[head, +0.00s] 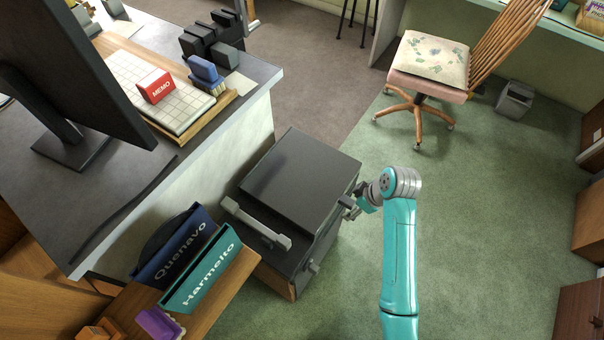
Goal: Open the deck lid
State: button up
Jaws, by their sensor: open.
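The deck is a dark grey box standing on the floor beside the desk, with its flat black lid (302,178) lying closed on top as far as I can see. A light grey bar (256,223) runs along the lid's near-left side. My gripper (347,207) is open at the deck's right side, close to the lid's right edge. I cannot tell whether it touches the deck.
Quenavo (180,245) and Harmelto (205,272) binders stand on a low wooden surface near the deck's front left. A wooden chair (432,65) stands farther back. Green carpet (490,210) on the right is clear.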

jog(key=v, duration=0.6)
jog(key=shift+r, duration=0.4)
jog(key=shift+s+d+f, duration=0.1)
jog(key=shift+d, duration=0.05)
